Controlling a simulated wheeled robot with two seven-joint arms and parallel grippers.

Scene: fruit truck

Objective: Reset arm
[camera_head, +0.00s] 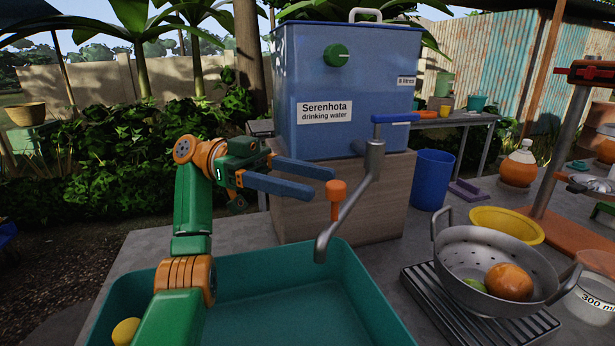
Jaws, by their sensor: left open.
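My left arm rises from the bottom left over the teal basin (245,281). My left gripper (325,184) is open, with its two blue fingers spread and pointing right. No object shows between the fingers. An orange knob on a short stem (336,190) is close to the fingertips; I cannot tell if they touch. The metal tap (352,198) with a blue lever (395,118) is just right of the gripper, in front of the blue water tank (350,85). My right gripper is not in view.
The tank stands on a wooden block (370,205). A metal colander (494,243) holding an orange fruit (509,282) and a green one (473,285) stands on a slatted rack (440,311) at right. A yellow bowl (507,222) and blue bucket (432,180) are behind it.

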